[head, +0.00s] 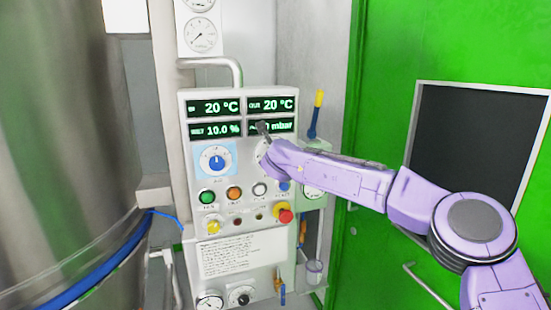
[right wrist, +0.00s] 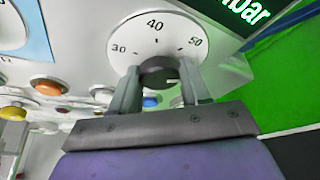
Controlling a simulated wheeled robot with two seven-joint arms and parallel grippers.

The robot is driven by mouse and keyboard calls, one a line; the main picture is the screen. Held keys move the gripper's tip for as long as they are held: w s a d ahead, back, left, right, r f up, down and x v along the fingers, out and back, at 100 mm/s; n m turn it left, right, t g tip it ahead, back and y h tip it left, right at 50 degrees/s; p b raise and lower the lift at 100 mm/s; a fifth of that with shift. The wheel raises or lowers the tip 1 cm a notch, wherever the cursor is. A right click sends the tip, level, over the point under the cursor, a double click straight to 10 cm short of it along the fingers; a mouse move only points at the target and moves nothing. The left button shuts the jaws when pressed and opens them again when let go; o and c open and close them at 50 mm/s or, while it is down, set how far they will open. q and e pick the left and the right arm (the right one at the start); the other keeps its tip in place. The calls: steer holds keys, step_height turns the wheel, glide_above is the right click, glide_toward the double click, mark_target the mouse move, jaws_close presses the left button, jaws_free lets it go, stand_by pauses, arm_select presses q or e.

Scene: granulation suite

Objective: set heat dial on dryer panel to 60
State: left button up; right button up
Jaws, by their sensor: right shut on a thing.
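The dryer panel (head: 240,225) is a pale upright box with green-lit displays. Its heat dial is mostly hidden in the head view behind my right gripper (head: 263,131). In the right wrist view the dial's white scale plate (right wrist: 157,28) shows 30, 40 and 50; 60 is not visible. My right gripper (right wrist: 158,84) is shut on the dark round knob (right wrist: 156,66), one finger on each side. A small light mark shows near the right of the knob, but its setting cannot be read. My left gripper is not in view.
A blue dial (head: 216,160) sits left of the heat dial. Below are green (head: 207,197) and orange (head: 233,193) buttons and a red knob (head: 285,215). A large steel vessel (head: 60,130) stands left, a green door (head: 400,80) right.

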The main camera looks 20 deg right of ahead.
steer(key=m+y, duration=0.1)
steer(key=m, duration=0.1)
steer(key=m+y, duration=0.1)
steer(key=shift+d+f+m+g+y+b, duration=0.1)
steer(key=shift+f+m+g+y+b, duration=0.05)
steer(key=shift+m+g+y+b, duration=0.2)
stand_by(0.5)
steer(key=o, duration=1.1)
steer(key=shift+c, duration=0.2)
steer(key=b+v, duration=0.5)
steer(key=v, duration=0.5)
steer(key=shift+s, duration=0.25)
